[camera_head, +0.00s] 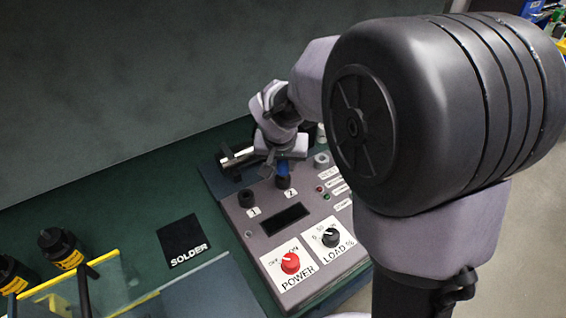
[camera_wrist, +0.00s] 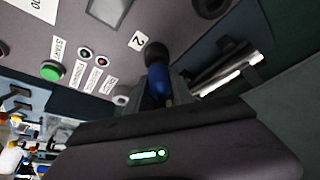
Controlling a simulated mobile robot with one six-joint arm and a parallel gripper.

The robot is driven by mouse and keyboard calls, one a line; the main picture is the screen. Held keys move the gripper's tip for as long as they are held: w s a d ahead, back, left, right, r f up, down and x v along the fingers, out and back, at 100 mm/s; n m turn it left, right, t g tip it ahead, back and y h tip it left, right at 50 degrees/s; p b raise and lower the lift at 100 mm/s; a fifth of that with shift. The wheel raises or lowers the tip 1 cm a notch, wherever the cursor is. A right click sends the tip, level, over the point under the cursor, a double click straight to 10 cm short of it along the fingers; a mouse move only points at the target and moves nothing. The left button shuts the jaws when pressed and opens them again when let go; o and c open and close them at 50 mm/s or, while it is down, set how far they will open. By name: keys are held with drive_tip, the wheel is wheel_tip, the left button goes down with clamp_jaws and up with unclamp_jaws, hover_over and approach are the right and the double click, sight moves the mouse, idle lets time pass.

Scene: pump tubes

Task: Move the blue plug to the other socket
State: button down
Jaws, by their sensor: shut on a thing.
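The blue plug (camera_head: 283,170) is at the socket labelled 2 (camera_head: 284,182) on the grey control panel; how deep it sits cannot be told. In the wrist view the blue plug (camera_wrist: 157,88) stands between my fingers, its tip end at the black socket 2 (camera_wrist: 155,53). My gripper (camera_head: 281,160) is shut on the blue plug above the panel. The socket labelled 1 (camera_head: 246,198) is to the left and looks empty, a black ring with nothing in it.
The control panel (camera_head: 262,237) carries a dark display (camera_head: 283,217), a red POWER knob (camera_head: 290,263) and a black LOAD knob (camera_head: 330,237). Metal cylinders (camera_head: 238,157) lie behind it. A black SOLDER mat (camera_head: 184,240) and yellow-labelled black items (camera_head: 62,248) are to the left.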

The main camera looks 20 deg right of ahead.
drive_tip(key=shift+f+b, duration=0.45)
drive_tip(key=shift+f, duration=0.4)
drive_tip(key=c, duration=1)
unclamp_jaws()
drive_tip(key=shift+c, duration=0.2)
drive_tip(key=p+v, duration=0.7)
drive_tip(key=v, duration=1)
drive_tip(key=shift+s+r, duration=0.1)
drive_tip(key=shift+r, duration=0.05)
drive_tip(key=s+r+y, duration=0.1)
drive_tip(key=s, duration=0.8)
drive_tip(key=s+a+r+t+y, duration=0.1)
drive_tip(key=s+y, duration=0.1)
drive_tip(key=s, duration=0.8)
drive_tip(key=shift+a+r+t+y, duration=0.3)
drive_tip(key=shift+r, duration=0.05)
